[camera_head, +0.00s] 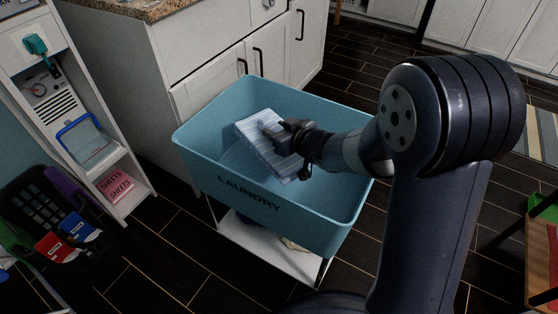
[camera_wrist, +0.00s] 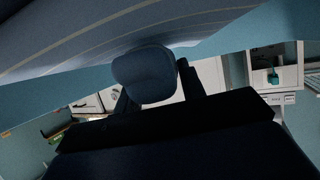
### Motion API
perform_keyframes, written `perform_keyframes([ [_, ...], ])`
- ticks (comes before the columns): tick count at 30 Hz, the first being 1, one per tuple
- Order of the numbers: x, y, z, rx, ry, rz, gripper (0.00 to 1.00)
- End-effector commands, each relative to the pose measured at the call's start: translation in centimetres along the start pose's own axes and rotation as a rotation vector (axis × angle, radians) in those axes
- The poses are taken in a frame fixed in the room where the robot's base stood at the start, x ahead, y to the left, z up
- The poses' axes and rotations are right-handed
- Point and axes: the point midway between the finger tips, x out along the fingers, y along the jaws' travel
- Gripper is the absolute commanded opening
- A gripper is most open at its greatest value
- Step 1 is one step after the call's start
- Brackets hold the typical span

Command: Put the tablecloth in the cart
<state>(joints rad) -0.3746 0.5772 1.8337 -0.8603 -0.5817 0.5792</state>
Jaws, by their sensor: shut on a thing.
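The tablecloth (camera_head: 262,150) is a pale blue-white striped folded cloth. It lies tilted within the walls of the blue cart (camera_head: 300,215), which is marked LAUNDRY. My gripper (camera_head: 279,135) is shut on the cloth's upper right side, inside the cart's rim. I cannot tell whether the cloth touches the cart's floor. In the wrist view the striped cloth (camera_wrist: 90,40) fills the top, close to the camera, and the gripper (camera_wrist: 150,75) shows dark in front of it.
A white shelf unit (camera_head: 110,170) with a blue-rimmed bin stands left of the cart. White cabinets (camera_head: 225,70) with a granite top stand behind it. The cart's lower white shelf (camera_head: 265,250) holds some items. Dark tiled floor (camera_head: 160,255) lies open in front.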

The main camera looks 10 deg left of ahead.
Motion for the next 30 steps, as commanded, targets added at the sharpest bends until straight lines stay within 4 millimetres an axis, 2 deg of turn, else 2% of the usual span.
perform_keyframes([
  [1,0.5,0.0,1.2,0.001,0.000,-0.001,0.02],
  [8,1.3,0.0,3.0,0.000,0.002,-0.001,0.02],
  [15,2.7,0.0,6.5,0.001,0.002,0.000,0.02],
  [30,3.0,0.0,7.1,0.000,0.003,0.000,0.02],
])
